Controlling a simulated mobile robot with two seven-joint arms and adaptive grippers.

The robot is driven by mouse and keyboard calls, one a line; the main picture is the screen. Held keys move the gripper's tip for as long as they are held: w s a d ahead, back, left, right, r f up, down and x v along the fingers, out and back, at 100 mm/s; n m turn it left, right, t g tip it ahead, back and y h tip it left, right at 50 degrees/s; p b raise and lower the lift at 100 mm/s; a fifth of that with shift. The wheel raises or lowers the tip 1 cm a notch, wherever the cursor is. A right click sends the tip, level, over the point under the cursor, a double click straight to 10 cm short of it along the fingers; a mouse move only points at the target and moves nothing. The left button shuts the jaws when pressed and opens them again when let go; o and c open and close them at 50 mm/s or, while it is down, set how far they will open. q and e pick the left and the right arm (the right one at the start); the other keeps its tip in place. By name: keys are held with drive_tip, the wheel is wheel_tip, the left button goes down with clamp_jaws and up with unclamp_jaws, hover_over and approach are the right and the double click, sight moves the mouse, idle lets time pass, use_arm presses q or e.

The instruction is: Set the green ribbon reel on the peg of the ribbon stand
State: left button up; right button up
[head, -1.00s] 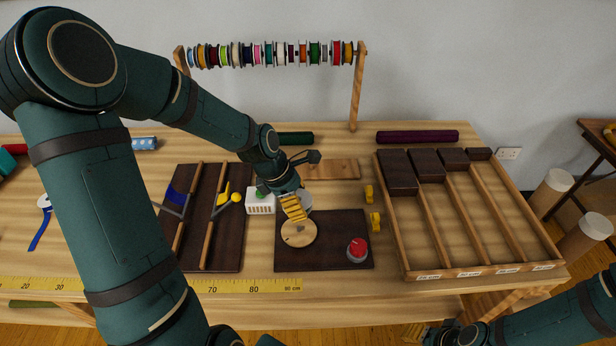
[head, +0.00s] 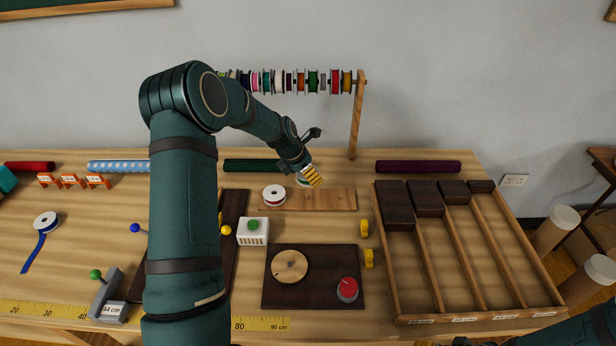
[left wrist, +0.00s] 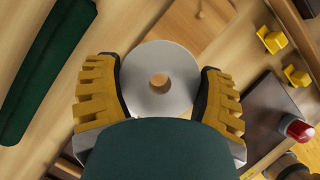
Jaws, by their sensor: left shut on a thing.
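My left gripper (head: 309,179) is shut on a reel whose pale round flange and centre hole show between the yellow fingers in the left wrist view (left wrist: 160,80). Its ribbon colour is mostly hidden. The gripper holds it over the rear of the table, near a light wooden board (head: 335,199), which looks like the ribbon stand. A small upright peg (left wrist: 200,14) shows on this board in the left wrist view, apart from the reel. My right gripper's fingers are out of view.
In front lie a dark mat (head: 325,296) with a round wooden disc (head: 290,267) and a red button (head: 347,289). A white box with a green button (head: 253,231) stands left. Yellow clips (head: 365,228) and a divided tray (head: 402,308) are right. A dark green roll (head: 250,165) lies behind.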

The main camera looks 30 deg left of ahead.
use_arm(q)
drive_tip(key=b, duration=0.3)
hover_over(311, 197)
drive_tip(key=s, duration=0.1)
drive_tip(key=shift+a+f, duration=0.15)
drive_tip(key=shift+f, duration=0.95)
drive_tip(key=shift+a+f, duration=0.15)
drive_tip(key=shift+f, duration=0.95)
wheel_tip(311, 197, down, 2)
drive_tip(key=shift+f+b, duration=0.1)
drive_tip(key=shift+b, duration=0.85)
drive_tip(key=shift+f+b, duration=0.4)
drive_tip(key=shift+f, duration=0.4)
drive_tip(key=o, duration=1)
drive_tip(key=v, duration=1.2)
